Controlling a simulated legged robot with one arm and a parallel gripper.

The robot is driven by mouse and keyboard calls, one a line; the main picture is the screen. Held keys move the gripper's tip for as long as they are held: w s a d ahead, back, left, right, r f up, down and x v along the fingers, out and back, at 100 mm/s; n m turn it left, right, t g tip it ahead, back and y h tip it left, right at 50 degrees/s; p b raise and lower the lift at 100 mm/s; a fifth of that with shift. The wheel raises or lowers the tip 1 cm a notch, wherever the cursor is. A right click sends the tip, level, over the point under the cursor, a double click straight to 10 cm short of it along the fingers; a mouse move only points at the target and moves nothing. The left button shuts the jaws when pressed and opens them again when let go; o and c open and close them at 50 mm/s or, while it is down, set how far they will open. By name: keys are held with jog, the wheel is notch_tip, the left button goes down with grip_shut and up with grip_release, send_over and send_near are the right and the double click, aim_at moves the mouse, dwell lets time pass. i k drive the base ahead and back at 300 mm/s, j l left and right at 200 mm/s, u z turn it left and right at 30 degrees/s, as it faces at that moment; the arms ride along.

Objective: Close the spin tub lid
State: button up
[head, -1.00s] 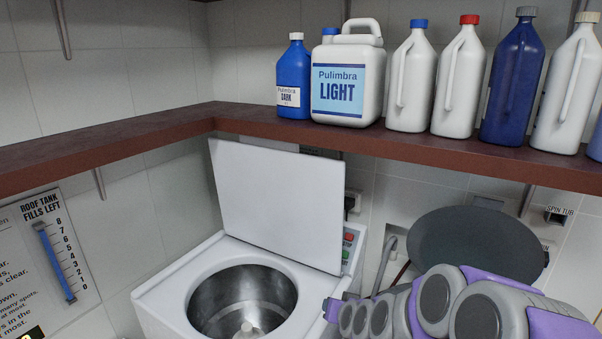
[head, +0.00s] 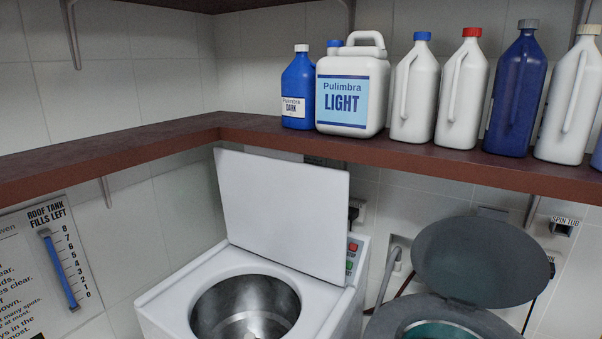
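Two open tubs show in the head view. At the lower right, a dark round tub (head: 385,322) is cut off by the bottom edge. Its round grey lid (head: 470,262) stands raised and tilted back behind the opening. To its left is a white square machine (head: 170,305) with a steel drum (head: 245,305). Its flat white lid (head: 282,215) stands up, leaning back under the shelf. My gripper is out of view.
A brown shelf (head: 300,149) runs along both walls above the machines. Several bottles stand on it, including a white "LIGHT" jug (head: 350,95) and a blue bottle (head: 298,95). A roof tank gauge (head: 62,265) hangs at left. A grey hose (head: 389,270) comes from the wall between the tubs.

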aim_at(483, 261)
jog(key=z, duration=0.8)
